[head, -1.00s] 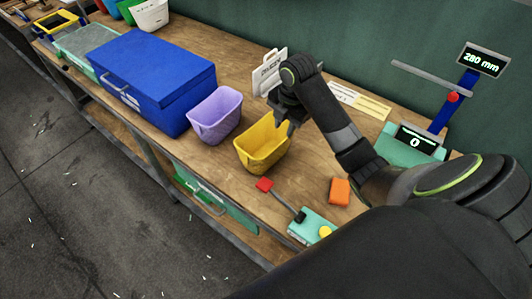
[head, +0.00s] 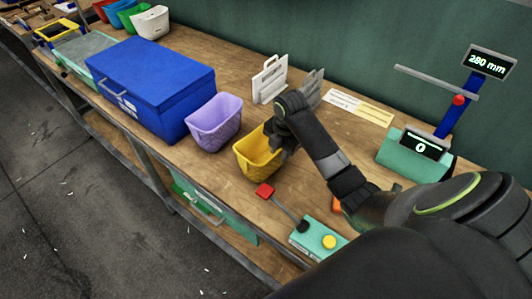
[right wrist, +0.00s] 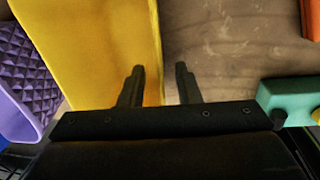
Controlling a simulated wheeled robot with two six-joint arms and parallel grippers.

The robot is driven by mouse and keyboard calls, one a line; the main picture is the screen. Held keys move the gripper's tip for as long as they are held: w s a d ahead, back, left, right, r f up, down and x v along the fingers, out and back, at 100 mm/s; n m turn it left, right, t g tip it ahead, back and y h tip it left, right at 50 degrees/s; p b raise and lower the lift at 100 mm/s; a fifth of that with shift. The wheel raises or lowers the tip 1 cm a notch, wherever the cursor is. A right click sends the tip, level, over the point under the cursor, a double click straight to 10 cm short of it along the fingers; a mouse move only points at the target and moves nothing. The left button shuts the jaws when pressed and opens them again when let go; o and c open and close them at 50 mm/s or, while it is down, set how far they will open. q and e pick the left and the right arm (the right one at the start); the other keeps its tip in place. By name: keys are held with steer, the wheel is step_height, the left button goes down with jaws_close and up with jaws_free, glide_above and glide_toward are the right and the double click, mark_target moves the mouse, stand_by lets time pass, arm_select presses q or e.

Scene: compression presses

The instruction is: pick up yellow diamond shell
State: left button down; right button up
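The yellow diamond shell (head: 255,155) is an open, bin-like yellow piece standing on the wooden bench, right of the purple shell. My right gripper (head: 279,150) is low at its right side and hides part of its rim. In the right wrist view the yellow shell (right wrist: 95,40) fills the left half. My right gripper (right wrist: 159,70) is open there, one finger over the yellow shell and the other over bare wood, with the shell's right edge between them. Contact cannot be told. My left gripper is not in view.
The purple shell (head: 213,123) and a blue box (head: 150,85) stand to the left. A teal device with a yellow button (head: 329,242) and a red-ended lever (head: 265,190) is in front. An orange block (head: 337,204) is mostly behind my arm. A measuring stand (head: 410,150) is at right.

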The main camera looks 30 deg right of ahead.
steer(key=shift+f, duration=0.2)
jaws_close()
steer(key=shift+r, duration=0.15)
